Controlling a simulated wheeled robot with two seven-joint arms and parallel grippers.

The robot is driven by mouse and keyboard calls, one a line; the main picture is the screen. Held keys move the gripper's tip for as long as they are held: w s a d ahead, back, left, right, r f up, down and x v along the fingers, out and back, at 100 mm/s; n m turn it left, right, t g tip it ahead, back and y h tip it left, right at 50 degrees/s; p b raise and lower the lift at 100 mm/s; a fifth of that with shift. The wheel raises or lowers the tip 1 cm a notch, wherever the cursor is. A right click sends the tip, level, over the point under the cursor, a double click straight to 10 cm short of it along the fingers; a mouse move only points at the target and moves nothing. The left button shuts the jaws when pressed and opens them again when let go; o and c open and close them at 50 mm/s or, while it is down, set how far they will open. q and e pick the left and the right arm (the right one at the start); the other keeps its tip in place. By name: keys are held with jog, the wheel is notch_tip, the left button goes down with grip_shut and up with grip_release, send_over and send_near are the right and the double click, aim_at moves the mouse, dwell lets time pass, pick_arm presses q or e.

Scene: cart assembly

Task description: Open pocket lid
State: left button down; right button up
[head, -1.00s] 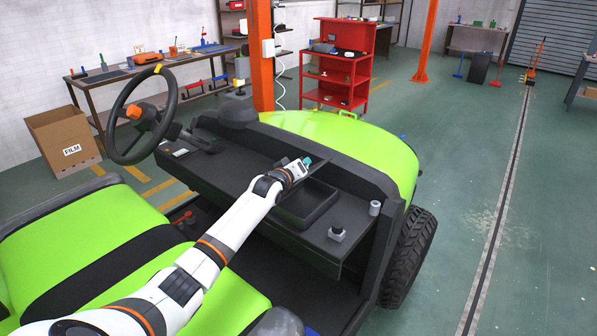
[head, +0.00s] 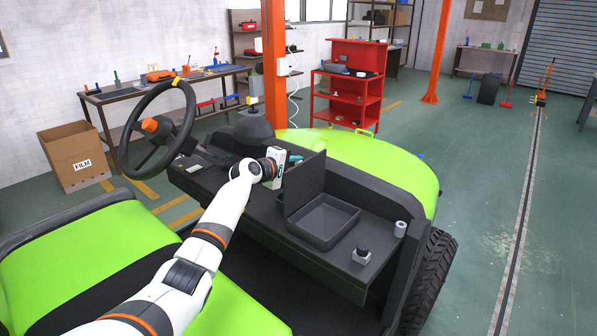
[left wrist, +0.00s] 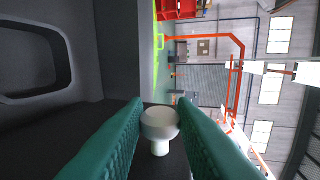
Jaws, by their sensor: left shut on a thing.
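The pocket (head: 345,232) is a dark grey rectangular recess in the cart's black dashboard, open at the top and empty. Its dark lid (head: 308,183) stands steeply raised along the pocket's left side. My left gripper (head: 293,160) is at the lid's upper left, on the side away from the pocket. In the left wrist view, its teal fingers (left wrist: 160,108) are closed around a pale round knob (left wrist: 160,123) with a short stem. The knob is hidden in the head view. My right gripper is not in view.
The steering wheel (head: 155,130) rises left of my arm. A small dark-topped knob block (head: 361,255) and a grey cylinder (head: 400,229) sit on the dashboard right of the pocket. The green hood (head: 370,160) lies beyond.

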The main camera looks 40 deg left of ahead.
pick_arm(q)
jog(key=shift+a+f+n, duration=0.15)
jog(key=shift+a+n, duration=0.25)
jog(key=shift+a, duration=0.15)
jog(key=c, duration=1.2)
grip_release()
jog(key=b+v, duration=0.2)
jog(key=v, duration=1)
jog(key=shift+a+b, duration=0.15)
jog(key=shift+b, duration=0.2)
jog(key=shift+f, duration=0.1)
